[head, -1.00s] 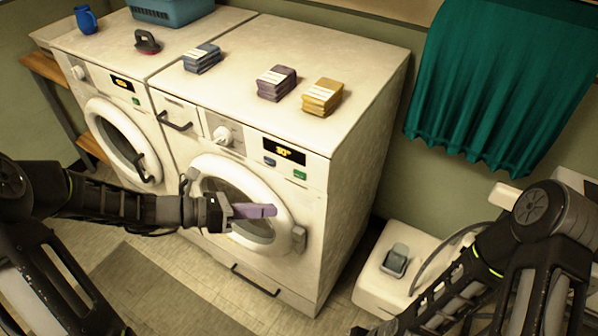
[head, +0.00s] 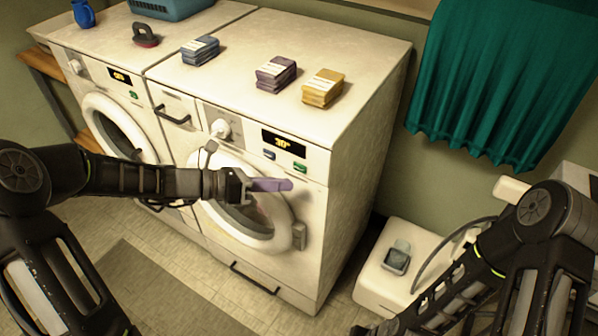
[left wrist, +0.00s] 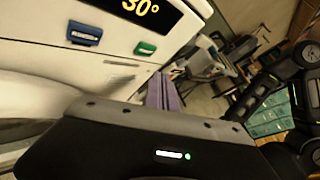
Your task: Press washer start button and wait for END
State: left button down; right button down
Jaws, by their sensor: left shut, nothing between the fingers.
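The nearer washer (head: 315,215) has a shut round door (head: 262,228) and a display (head: 284,143) reading 30°. Below the display are a blue button (head: 269,155) and a green button (head: 300,166). The left wrist view also shows the display (left wrist: 152,12), the blue button (left wrist: 85,33) and the green button (left wrist: 146,48). My left gripper (head: 286,185) is shut and empty, its purple fingers in front of the washer, a little below the green button and apart from it. The fingers also show in the left wrist view (left wrist: 163,88). My right gripper is outside the frames.
A second machine (head: 90,60) stands at the left. Blue (head: 200,50), purple (head: 276,73) and yellow (head: 323,87) folded stacks lie on top. A white low box (head: 400,285) stands on the floor at the right, under a teal curtain (head: 490,85).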

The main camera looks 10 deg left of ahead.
aim_at(305, 174)
pick_arm(q)
jog(key=shift+w+d, duration=0.2)
jog(key=shift+w, duration=0.35)
jog(key=shift+w+d, duration=0.2)
jog(key=shift+w, duration=0.35)
jog(key=shift+w+d, duration=0.1)
jog(key=shift+w, duration=0.05)
dwell(1.2)
jog(key=shift+w+d, duration=0.1)
jog(key=shift+w, duration=0.15)
jog(key=shift+w+d+p, duration=0.1)
jog(key=shift+w+p, duration=0.25)
dwell(0.6)
jog(key=shift+s, duration=0.1)
jog(key=shift+s+a+p, duration=0.3)
jog(key=shift+s, duration=0.35)
jog(key=shift+s, duration=0.1)
